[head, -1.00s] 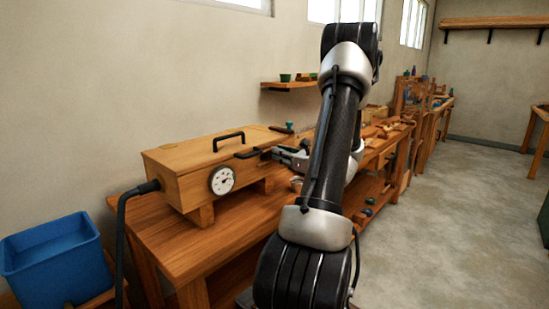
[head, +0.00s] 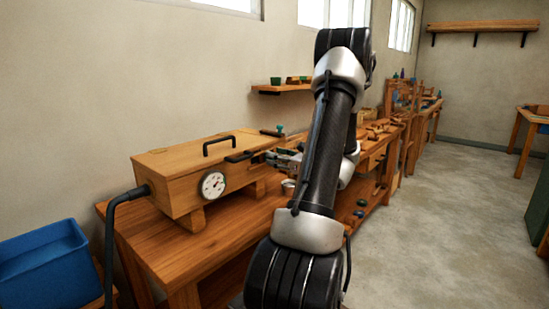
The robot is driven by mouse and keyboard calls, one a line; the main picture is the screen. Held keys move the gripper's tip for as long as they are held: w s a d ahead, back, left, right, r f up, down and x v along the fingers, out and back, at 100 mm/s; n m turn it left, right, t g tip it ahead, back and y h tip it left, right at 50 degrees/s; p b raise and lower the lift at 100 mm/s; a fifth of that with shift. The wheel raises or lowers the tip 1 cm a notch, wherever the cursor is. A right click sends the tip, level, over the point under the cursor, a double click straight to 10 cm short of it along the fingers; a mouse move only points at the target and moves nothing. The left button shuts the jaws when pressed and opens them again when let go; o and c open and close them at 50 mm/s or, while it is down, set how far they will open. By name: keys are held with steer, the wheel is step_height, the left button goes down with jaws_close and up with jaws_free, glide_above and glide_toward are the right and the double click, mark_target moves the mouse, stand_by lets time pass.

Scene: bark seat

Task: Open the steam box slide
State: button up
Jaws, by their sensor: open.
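The steam box (head: 180,165) is a long wooden box standing on blocks on the workbench. It has a black lid handle (head: 219,144), a round white dial (head: 213,185) on its front side and a black hose at its left end. A dark bar-shaped handle (head: 240,156), which looks like the slide's, sticks out at the box's front near the right end. My gripper (head: 281,157) is open just right of this handle, apart from it. The gripper is small in view and partly hidden behind my arm. How far the slide is out, I cannot tell.
The workbench (head: 215,228) has bare wood in front of the box. A small pale bowl (head: 288,185) stands below my gripper. A blue bin (head: 45,265) is at the lower left. A wall shelf (head: 283,89) hangs behind.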

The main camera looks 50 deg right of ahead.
steer(key=s, duration=1)
steer(key=shift+s+d, duration=0.2)
steer(key=shift+d, duration=0.2)
stand_by(0.5)
